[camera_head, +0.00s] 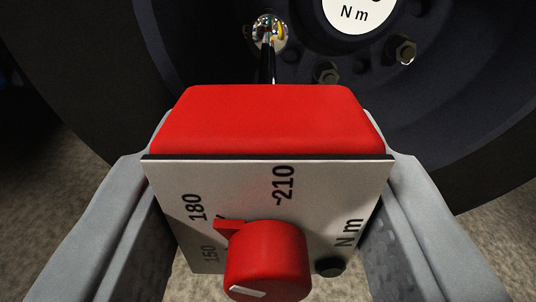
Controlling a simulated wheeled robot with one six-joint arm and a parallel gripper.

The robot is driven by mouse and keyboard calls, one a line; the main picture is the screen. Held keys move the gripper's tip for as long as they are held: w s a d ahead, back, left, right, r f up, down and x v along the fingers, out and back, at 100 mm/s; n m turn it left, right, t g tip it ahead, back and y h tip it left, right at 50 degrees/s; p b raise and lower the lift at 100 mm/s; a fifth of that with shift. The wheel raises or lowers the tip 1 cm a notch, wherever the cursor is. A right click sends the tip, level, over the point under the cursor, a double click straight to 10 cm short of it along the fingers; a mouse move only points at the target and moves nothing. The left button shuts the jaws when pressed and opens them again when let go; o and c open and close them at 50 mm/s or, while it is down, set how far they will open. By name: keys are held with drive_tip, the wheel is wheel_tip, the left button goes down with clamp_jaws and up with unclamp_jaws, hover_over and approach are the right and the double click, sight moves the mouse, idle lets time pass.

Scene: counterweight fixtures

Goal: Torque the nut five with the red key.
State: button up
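The red key (270,118) fills the middle of the head view, a red block with a white dial plate and a red knob (268,262). The plate reads 150, 180, 210 and N m, and the knob's pointer lies near 180. My gripper (265,190) is shut on the red key, one grey finger on each side. A thin dark shaft runs forward from the key to a shiny round metal end (270,30) at the wheel. Whether that end sits on a nut is hidden. Which nut is number five cannot be told.
A dark wheel (460,110) stands ahead. It bears hex nuts, one at right (402,51) and one right of the shaft (327,73). A white round label (358,14) marked N m is at the top. Rough brown-grey floor (60,170) shows at both sides.

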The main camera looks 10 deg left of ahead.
drive_tip(key=shift+x, duration=1.15)
idle(0.9)
drive_tip(key=shift+m, duration=0.3)
drive_tip(key=m, duration=0.5)
drive_tip(key=shift+m, duration=0.6)
idle(0.6)
drive_tip(key=m, duration=0.5)
